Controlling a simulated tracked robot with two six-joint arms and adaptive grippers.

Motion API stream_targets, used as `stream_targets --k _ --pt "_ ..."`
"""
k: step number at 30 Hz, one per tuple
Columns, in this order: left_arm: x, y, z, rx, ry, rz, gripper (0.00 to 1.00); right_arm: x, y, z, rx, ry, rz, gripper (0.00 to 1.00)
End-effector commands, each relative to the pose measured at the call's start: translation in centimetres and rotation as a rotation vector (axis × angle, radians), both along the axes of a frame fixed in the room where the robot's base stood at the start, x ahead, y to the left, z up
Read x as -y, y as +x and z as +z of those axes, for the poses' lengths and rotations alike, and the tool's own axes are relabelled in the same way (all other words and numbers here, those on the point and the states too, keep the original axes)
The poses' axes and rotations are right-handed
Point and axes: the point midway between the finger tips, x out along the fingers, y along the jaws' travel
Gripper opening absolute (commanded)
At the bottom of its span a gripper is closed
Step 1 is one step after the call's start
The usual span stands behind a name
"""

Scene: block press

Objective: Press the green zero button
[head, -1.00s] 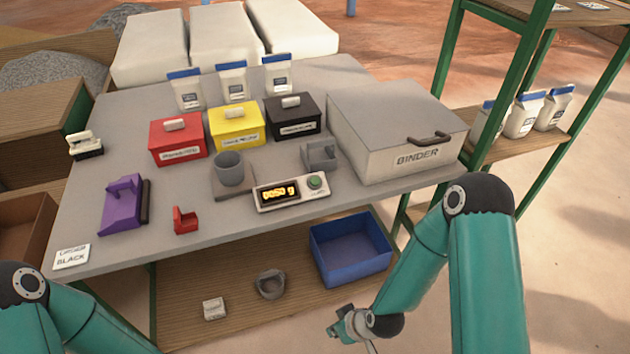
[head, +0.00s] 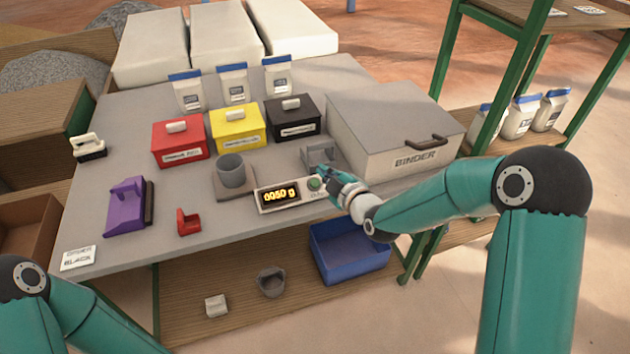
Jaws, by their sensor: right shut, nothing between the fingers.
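The green zero button (head: 314,183) is at the right end of the scale's display box, whose lit screen (head: 280,195) reads "0050 g". A grey cup (head: 231,170) stands on the scale plate (head: 234,193) behind the display. My right gripper (head: 322,175) is shut and empty, with its fingertips right at the button's right side. I cannot tell whether they touch the button. My left arm shows at the lower left, but its gripper is out of view.
Behind the scale stand red (head: 179,141), yellow (head: 236,127) and black (head: 293,118) lidded boxes. A grey scoop-like holder (head: 319,152) is just behind my right gripper. The large binder box (head: 392,130) is to the right. A blue bin (head: 345,262) is below the table edge.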

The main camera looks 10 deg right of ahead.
Motion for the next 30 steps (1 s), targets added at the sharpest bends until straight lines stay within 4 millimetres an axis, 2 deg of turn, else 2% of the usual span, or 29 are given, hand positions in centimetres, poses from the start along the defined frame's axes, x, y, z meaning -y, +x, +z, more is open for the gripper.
stream_targets --k 3,16,20,30 --pt "0.0 0.0 0.2 0.0 0.0 0.0 0.4 -0.3 0.0 0.5 0.005 0.001 0.005 0.0" --pt "0.0 0.0 0.0 0.0 0.0 0.0 0.4 -0.3 0.2 0.0 0.003 0.002 0.004 0.0" --pt "0.0 0.0 -0.3 0.0 0.0 0.0 0.4 -0.3 0.6 -0.9 0.002 0.002 0.004 0.0" --pt "0.0 0.0 -1.5 0.0 0.0 0.0 0.4 -0.5 2.8 -4.9 0.001 0.002 0.003 0.0"
